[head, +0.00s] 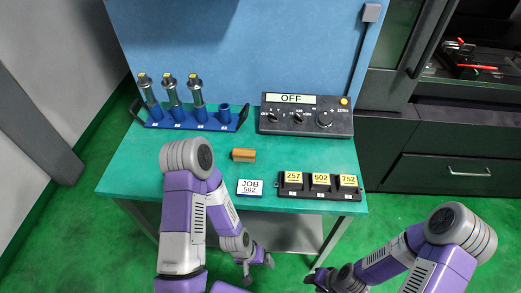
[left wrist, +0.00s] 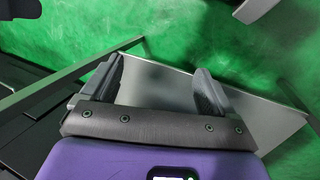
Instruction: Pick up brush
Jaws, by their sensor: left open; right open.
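The brush (head: 243,155) looks like a small brown wooden block, lying on the green table top (head: 140,178) near its middle. Bristles cannot be made out. My left gripper (head: 259,268) is open and empty, low in front of the table's front edge and apart from the brush. Its two fingers stand wide apart in the left wrist view (left wrist: 158,80), with a grey shelf and green floor behind them and no brush in sight. My right gripper (head: 317,279) is open at the lower edge of the head view, also in front of the table.
A blue rack (head: 190,123) with several holders stands at back left. A black control box (head: 305,118) reading OFF stands at back right. A JOB 502 card (head: 250,188) and a black tray (head: 318,194) with yellow labels lie near the front edge. Table around the brush is clear.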

